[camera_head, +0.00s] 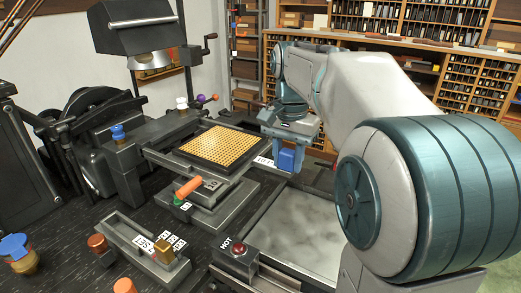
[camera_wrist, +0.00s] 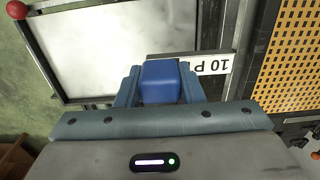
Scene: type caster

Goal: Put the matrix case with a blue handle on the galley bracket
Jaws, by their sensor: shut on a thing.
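My gripper (camera_head: 288,148) is shut on a blue handle (camera_head: 291,160), at the right of the gold-grid plate, in the head view. In the wrist view my gripper (camera_wrist: 160,95) has the blue handle (camera_wrist: 160,76) between its two fingers. A white "10 P…" label (camera_wrist: 213,64) lies beside the handle, toward the matrix case's gold grid (camera_wrist: 290,62). The grid (camera_head: 211,148) lies flat over the dark machine in the head view. The join between handle and grid is partly hidden. I cannot tell which part is the galley bracket.
A pale framed slab (camera_head: 290,235) lies below my gripper, with a red knob (camera_head: 239,249) by a "HOT" label. An orange handle (camera_head: 187,188) stands left of it. A dark tray with a "SET" label (camera_head: 143,242) is at the front.

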